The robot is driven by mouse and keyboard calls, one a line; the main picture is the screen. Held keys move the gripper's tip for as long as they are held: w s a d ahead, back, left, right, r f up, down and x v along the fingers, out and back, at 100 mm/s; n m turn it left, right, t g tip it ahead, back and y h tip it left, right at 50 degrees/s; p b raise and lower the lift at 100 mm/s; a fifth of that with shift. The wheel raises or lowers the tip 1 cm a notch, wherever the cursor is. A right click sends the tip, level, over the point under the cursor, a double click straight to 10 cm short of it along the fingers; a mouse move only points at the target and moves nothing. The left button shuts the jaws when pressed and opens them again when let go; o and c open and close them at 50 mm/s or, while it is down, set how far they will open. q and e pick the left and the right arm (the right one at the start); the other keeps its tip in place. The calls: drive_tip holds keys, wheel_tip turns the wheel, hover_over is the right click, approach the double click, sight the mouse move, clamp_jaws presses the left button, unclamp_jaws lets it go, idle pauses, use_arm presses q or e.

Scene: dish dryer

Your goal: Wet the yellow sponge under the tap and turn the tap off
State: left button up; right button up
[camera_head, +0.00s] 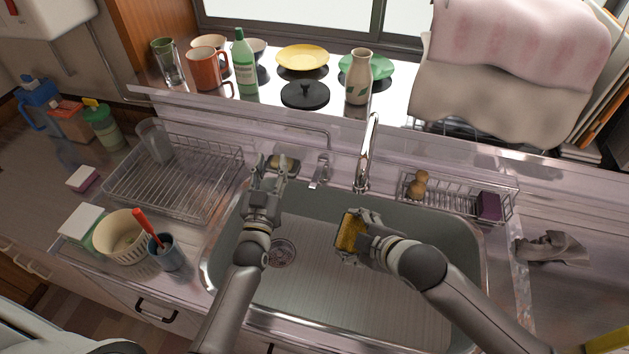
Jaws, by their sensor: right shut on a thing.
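The yellow sponge (349,230) is in my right gripper (356,229), which is shut on it and holds it over the sink, below the tap. The silver tap (368,150) stands at the back rim of the sink. I cannot tell whether water is running. A metal lever-like fitting (320,171) stands to the left of the tap. My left gripper (269,170) is open and empty over the sink's back left corner, left of this fitting and apart from it. The sink (320,295) has a drain at its left.
A wire dish rack (175,185) stands left of the sink. A wire basket (450,195) with a brown brush and purple sponge sits at the back right. A cream bowl (122,240) and a blue cup (166,254) stand front left. Mugs, bottles and plates line the back ledge.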

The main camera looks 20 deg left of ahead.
sight(312, 188)
use_arm(q)
drive_tip(key=s+d+f+m+g+h, duration=0.2)
drive_tip(key=s+d+f+h, duration=0.1)
drive_tip(key=s+d+f, duration=0.45)
drive_tip(key=w, duration=0.4)
drive_tip(key=w+d, duration=0.1)
drive_tip(key=w, duration=0.4)
drive_tip(key=w+f, duration=0.1)
drive_tip(key=w, duration=0.3)
drive_tip(key=shift+w+d, duration=0.2)
drive_tip(key=shift+d, duration=0.1)
clamp_jaws()
